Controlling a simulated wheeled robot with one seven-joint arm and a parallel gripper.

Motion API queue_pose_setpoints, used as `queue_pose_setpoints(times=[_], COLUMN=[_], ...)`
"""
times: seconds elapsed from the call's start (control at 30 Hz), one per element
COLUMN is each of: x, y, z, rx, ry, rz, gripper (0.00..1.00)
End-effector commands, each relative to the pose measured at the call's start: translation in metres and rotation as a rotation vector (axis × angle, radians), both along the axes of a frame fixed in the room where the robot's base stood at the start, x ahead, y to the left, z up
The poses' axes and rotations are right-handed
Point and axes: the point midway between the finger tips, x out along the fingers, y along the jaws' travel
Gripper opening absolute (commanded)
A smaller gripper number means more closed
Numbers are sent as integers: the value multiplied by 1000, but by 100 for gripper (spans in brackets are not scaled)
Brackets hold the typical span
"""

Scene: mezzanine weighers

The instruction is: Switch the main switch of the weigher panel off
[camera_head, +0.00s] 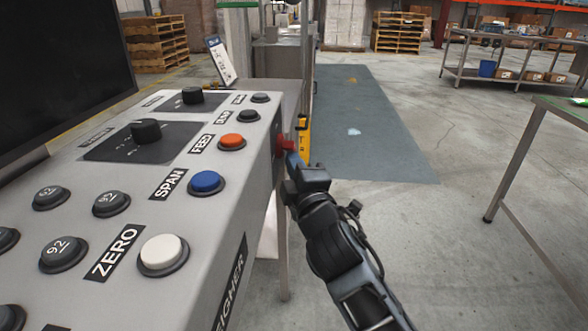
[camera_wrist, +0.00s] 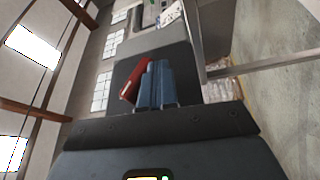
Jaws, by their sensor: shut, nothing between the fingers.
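The weigher panel (camera_head: 215,240) is a light grey sloped box at the left of the head view. A red switch handle (camera_head: 281,145) sticks out from its right side wall, with a yellow plate (camera_head: 304,137) just behind. My gripper (camera_head: 293,160) is at the red handle, its blue fingertips close together. In the wrist view, my shut blue fingers (camera_wrist: 157,84) stand right beside the tilted red handle (camera_wrist: 134,82), on its right. They look to touch or nearly touch it; I cannot tell which. The handle's base is partly hidden, and its on/off marking is not readable.
The panel top carries a white ZERO button (camera_head: 163,253), a blue SPAN button (camera_head: 206,182), an orange FEED button (camera_head: 232,141) and black knobs. Floor between is clear, with a grey-blue mat (camera_head: 370,125).

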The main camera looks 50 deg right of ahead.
Motion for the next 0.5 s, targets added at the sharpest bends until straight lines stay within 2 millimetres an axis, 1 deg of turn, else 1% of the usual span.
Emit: queue_pose_setpoints(times=[0.03, 0.5], x=[0, 4], y=[-1, -5], z=[-5, -6], rx=[-15, -143], ry=[-14, -112], rz=[-1, -1], gripper=[0, 0])
